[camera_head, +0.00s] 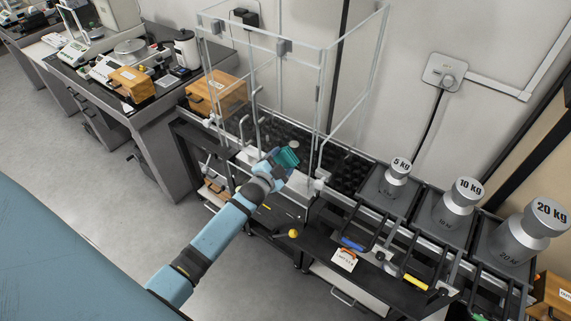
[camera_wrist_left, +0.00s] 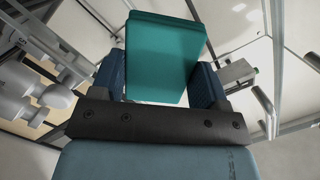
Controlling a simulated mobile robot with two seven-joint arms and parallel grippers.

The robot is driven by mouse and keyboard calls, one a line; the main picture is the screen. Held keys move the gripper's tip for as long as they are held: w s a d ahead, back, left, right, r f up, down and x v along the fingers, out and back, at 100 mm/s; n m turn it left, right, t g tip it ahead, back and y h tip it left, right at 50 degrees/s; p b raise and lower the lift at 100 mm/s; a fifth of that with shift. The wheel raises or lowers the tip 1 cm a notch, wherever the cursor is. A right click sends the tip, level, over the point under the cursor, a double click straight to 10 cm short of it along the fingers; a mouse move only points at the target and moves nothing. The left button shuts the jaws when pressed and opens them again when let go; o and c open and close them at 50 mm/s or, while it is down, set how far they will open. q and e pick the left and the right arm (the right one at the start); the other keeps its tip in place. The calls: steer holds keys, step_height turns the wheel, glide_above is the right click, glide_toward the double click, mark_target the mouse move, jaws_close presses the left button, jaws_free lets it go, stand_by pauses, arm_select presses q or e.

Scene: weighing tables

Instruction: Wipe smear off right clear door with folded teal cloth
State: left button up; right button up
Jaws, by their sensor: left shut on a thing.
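The folded teal cloth (camera_head: 287,157) is in my left gripper (camera_head: 280,161), in front of the clear enclosure. In the left wrist view the cloth (camera_wrist_left: 165,58) sits between the two dark blue fingers of the gripper (camera_wrist_left: 165,85), which is shut on it. The clear door (camera_head: 292,100) is part of the tall transparent enclosure with pale edges; the cloth is near its lower part. I cannot tell whether cloth and door touch. No smear can be made out. My right gripper is in neither view.
Weights marked 5 kg (camera_head: 396,178), 10 kg (camera_head: 458,203) and 20 kg (camera_head: 527,236) stand on the right. A wooden box (camera_head: 217,93) is at the enclosure's left. Metal handles (camera_head: 257,118) stick out in front. A yellow knob (camera_head: 293,233) and a tag (camera_head: 345,259) are at the bench front.

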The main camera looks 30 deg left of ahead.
arm_select(q)
steer(key=shift+w+a+r, duration=0.2)
steer(key=shift+a, duration=0.6)
steer(key=shift+s+f+p, duration=0.1)
steer(key=shift+s+p, duration=0.4)
steer(key=shift+s, duration=0.1)
steer(key=s+p, duration=0.1)
steer(key=s, duration=0.2)
steer(key=shift+s+a, duration=0.1)
steer(key=shift+s, duration=0.25)
steer(key=shift+s+f+p, duration=0.1)
steer(key=shift+s+p, duration=0.2)
steer(key=shift+s, duration=0.2)
